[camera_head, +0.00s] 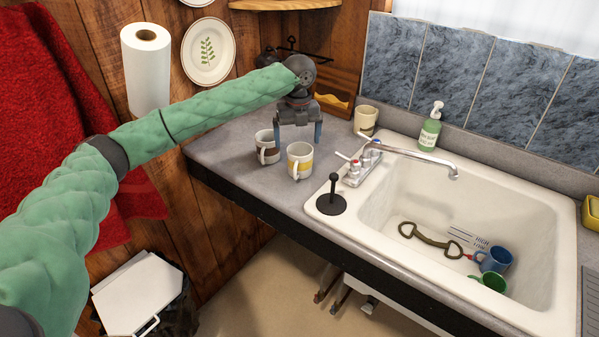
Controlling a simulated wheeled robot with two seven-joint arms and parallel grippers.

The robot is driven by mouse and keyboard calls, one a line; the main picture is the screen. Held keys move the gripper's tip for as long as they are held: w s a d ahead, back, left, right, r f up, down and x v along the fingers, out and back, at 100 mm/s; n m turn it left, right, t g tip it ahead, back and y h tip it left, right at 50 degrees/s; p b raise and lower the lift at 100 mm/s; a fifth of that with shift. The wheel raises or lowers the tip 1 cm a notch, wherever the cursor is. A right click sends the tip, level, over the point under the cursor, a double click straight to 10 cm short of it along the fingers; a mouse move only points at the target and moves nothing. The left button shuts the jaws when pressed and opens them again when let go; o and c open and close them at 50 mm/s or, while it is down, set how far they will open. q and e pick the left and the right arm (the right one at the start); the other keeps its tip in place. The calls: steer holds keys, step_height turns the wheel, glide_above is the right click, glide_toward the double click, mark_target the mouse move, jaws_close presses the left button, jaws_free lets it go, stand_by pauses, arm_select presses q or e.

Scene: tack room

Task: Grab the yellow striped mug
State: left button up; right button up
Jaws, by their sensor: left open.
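The yellow striped mug (300,160) stands upright on the grey counter, left of the sink. It is white with a yellow band. A similar mug with a brown band (267,147) stands just left of it. My left gripper (298,138) is open and points down, above and behind the two mugs. One finger shows near the brown-banded mug and the other behind the yellow striped mug. I cannot tell how far the fingers are from either mug. The gripper appears empty. My right gripper is not in view.
A cream mug (366,120) stands behind, near the tap (410,153). The white sink (385,205) holds a blue mug (493,259) and a green mug (489,282). Clear counter (225,153) lies left of the mugs.

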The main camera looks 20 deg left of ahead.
mark_target(300, 160)
arm_select(q)
step_height(300, 160, down, 3)
steer(key=shift+f+p, duration=0.15)
steer(key=shift+p, duration=0.15)
steer(key=f+p, duration=0.1)
steer(key=f, duration=0.1)
steer(key=f+p, duration=0.1)
steer(key=f, duration=0.1)
steer(key=shift+d+f, duration=0.1)
steer(key=shift+d, duration=0.3)
steer(key=shift+f+p, duration=0.35)
steer(key=shift+f, duration=0.25)
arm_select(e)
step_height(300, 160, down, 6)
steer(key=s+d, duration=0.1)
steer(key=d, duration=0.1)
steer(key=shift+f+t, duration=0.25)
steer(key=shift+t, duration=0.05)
arm_select(q)
steer(key=c, duration=1.3)
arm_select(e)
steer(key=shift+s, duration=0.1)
arm_select(q)
steer(key=shift+o, duration=0.2)
steer(key=shift+r, duration=0.1)
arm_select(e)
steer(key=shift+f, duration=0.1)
